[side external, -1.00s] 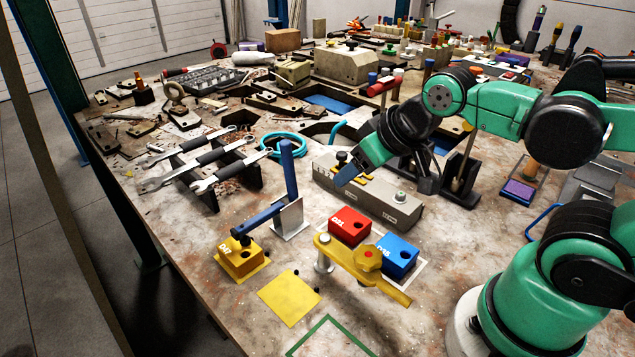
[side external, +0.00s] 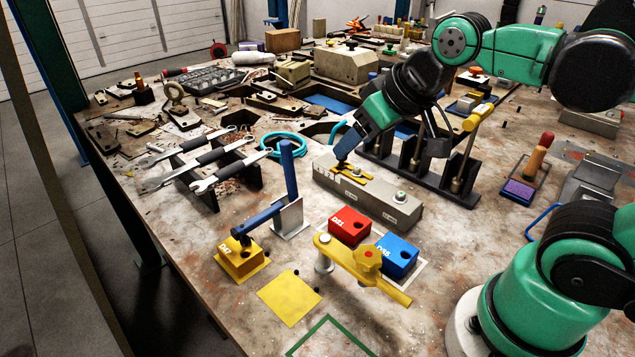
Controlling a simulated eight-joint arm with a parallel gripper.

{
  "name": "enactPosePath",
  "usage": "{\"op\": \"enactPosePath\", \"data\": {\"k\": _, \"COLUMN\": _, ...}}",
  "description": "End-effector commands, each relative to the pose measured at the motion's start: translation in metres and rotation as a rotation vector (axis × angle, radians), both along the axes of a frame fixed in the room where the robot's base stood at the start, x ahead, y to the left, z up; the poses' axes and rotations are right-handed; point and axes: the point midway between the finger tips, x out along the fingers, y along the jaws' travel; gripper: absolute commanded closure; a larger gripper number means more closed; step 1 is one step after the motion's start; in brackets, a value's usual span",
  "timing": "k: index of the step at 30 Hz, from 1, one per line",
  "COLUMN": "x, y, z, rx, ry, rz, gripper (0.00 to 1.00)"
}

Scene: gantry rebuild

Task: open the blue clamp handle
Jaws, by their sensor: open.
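The blue clamp has an upright blue handle (side external: 289,170) and a blue bar (side external: 263,218) reaching left. It stands on a pale metal bracket (side external: 289,219). The bar's end rests over the yellow block (side external: 240,260), marked D47 or similar. My gripper (side external: 345,152) hangs to the right of the handle, apart from it, above the far left end of the grey block (side external: 370,192). The fingers look dark blue. The gap between them is hard to see from this side, and no held object shows.
Red (side external: 349,226) and blue (side external: 396,257) blocks sit by a yellow clamp bar (side external: 365,272) with a star knob, right of the blue clamp. Wrenches lie on a black rack (side external: 243,181) at left. A black holder (side external: 408,172) stands behind the grey block. A yellow square (side external: 289,298) lies bare.

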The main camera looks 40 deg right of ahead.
Motion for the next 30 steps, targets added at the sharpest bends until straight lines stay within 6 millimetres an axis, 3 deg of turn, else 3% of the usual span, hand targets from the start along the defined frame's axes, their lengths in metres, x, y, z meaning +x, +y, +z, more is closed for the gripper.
{"op": "enactPosePath", "data": {"k": 4, "x": 0.000, "y": 0.000, "z": 0.037, "rx": 0.000, "ry": 0.000, "rz": 0.000, "gripper": 0.43}}
{"op": "enactPosePath", "data": {"k": 13, "x": 0.030, "y": 0.009, "z": 0.053, "rx": 0.022, "ry": 0.190, "rz": -0.045, "gripper": 0.43}}
{"op": "enactPosePath", "data": {"k": 20, "x": 0.068, "y": 0.021, "z": 0.055, "rx": 0.019, "ry": 0.395, "rz": -0.112, "gripper": 0.43}}
{"op": "enactPosePath", "data": {"k": 30, "x": 0.107, "y": 0.038, "z": 0.035, "rx": -0.018, "ry": 0.612, "rz": -0.208, "gripper": 0.43}}
